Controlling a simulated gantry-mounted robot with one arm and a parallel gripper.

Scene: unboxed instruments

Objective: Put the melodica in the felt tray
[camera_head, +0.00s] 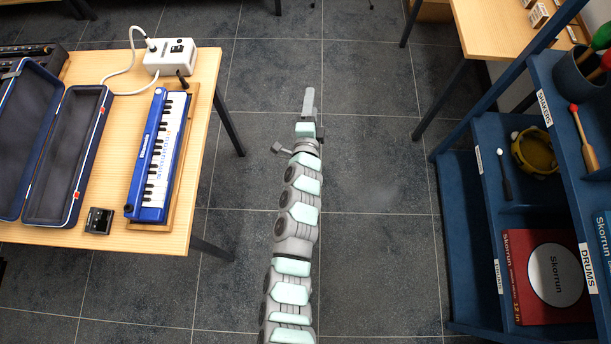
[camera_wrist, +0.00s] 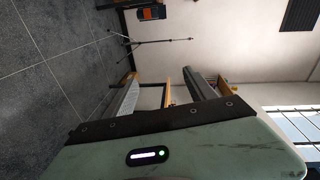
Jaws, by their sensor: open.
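The blue melodica (camera_head: 148,160), with white and black keys, lies lengthwise on the left table in the head view. A wooden-rimmed tray (camera_head: 187,148) shows beneath and along its right side; I cannot tell whether the melodica lies fully inside it or on its rim, and its floor is mostly hidden. My gripper (camera_head: 308,103) is over the floor aisle, right of the table and well apart from the melodica. In the wrist view my gripper (camera_wrist: 164,92) is open with nothing held between its fingers. The melodica is not seen there.
An open case (camera_head: 68,150) with dark lining lies left of the melodica. A white box (camera_head: 170,57) with a cable stands behind it, and a small black device (camera_head: 98,221) lies in front. Blue shelves (camera_head: 465,215) stand at right. The aisle floor is clear.

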